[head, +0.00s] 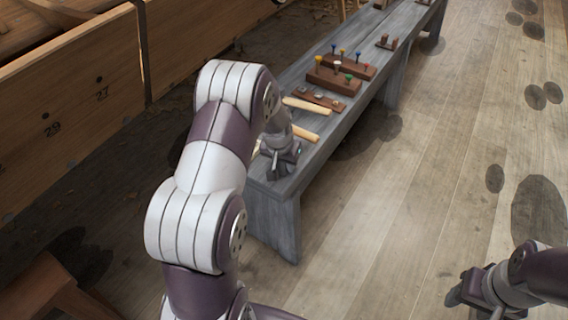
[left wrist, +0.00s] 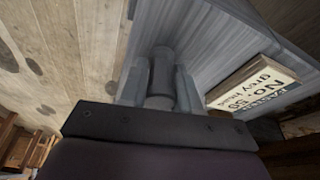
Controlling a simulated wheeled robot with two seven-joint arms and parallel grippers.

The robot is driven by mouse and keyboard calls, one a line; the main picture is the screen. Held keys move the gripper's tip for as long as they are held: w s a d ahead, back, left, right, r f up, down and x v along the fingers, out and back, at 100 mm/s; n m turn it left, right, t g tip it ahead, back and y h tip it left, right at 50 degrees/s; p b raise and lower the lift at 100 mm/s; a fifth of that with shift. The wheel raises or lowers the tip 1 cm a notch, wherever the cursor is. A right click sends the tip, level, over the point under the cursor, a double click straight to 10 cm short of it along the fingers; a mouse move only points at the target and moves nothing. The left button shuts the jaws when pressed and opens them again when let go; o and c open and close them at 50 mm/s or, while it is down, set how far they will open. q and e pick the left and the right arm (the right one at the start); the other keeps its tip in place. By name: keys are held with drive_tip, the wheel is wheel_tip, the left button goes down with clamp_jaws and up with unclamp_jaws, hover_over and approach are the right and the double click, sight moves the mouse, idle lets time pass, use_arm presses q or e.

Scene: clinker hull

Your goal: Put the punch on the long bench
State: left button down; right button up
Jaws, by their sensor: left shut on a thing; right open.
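The long bench (head: 274,222) is grey wood and runs from the centre to the top right in the head view. Its grey top (left wrist: 205,30) fills the upper middle of the left wrist view. My left gripper (head: 281,162) is at the near end of the bench, over its top. In the left wrist view it is shut on a grey cylindrical thing, the punch (left wrist: 162,72), which points toward the bench top. I cannot tell whether the punch touches the bench. My right gripper (head: 468,296) is open at the lower right, over the floor and away from the bench.
On the bench are wooden-handled tools (head: 303,105), racks with coloured pegs (head: 333,79) and a small rack (head: 386,42) farther off. A labelled block (left wrist: 252,84) lies beside the gripper. The planked hull (head: 80,105) stands at left. Floor right of the bench is clear.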

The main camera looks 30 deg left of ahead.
use_arm(q)
drive_tip(key=shift+f, duration=0.1)
drive_tip(key=c, duration=0.8)
unclamp_jaws()
drive_tip(key=a+p+v, duration=0.1)
drive_tip(key=p+v, duration=0.4)
drive_tip(key=v, duration=0.7)
drive_tip(key=s+d+r+m+g, duration=0.1)
drive_tip(key=s+d+r+g, duration=0.1)
drive_tip(key=s+d, duration=1)
drive_tip(key=s, duration=0.4)
drive_tip(key=shift+s+d+m+h, duration=0.25)
drive_tip(key=shift+s+m+h, duration=0.05)
drive_tip(key=shift+s, duration=0.1)
drive_tip(key=shift+r, duration=0.15)
